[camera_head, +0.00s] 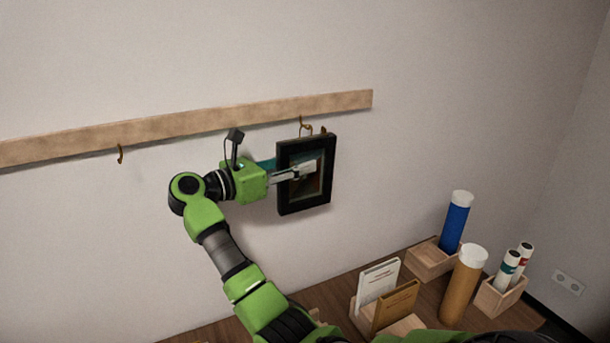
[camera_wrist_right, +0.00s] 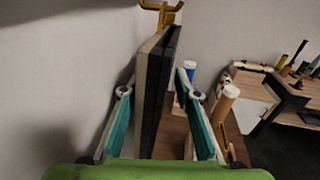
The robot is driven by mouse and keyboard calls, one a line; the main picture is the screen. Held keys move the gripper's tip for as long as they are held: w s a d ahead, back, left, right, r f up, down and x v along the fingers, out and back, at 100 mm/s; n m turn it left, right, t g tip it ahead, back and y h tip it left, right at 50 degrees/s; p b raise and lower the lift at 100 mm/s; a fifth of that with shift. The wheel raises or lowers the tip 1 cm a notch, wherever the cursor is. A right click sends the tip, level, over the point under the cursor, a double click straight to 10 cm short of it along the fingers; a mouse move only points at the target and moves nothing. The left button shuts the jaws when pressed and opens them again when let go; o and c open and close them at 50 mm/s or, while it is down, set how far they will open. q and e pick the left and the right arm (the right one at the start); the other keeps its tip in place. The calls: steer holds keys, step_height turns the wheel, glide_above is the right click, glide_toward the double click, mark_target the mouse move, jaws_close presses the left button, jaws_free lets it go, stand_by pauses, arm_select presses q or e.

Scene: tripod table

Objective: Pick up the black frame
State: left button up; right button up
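The black frame (camera_head: 285,188) holds a dark picture and hangs flat near the wall, below a brass hook on the wooden rail. My right gripper (camera_head: 306,170) reaches it from the left, one finger in front of the picture. In the right wrist view the frame (camera_wrist_right: 158,100) shows edge-on between the two fingers of the right gripper (camera_wrist_right: 155,85). The fingers stand open on either side, with narrow gaps to the frame visible. A brass hook (camera_wrist_right: 161,13) shows at its top edge. My left gripper is in neither view.
The wooden rail (camera_head: 200,122) carries another hook (camera_head: 120,154) at left. On the table below stand a book holder (camera_head: 390,328), a blue tube (camera_head: 455,225), a brown tube (camera_head: 463,285) and a box with white tubes (camera_head: 500,297). The wall around the frame is clear.

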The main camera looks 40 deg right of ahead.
jaws_close()
steer(key=shift+r, duration=0.1)
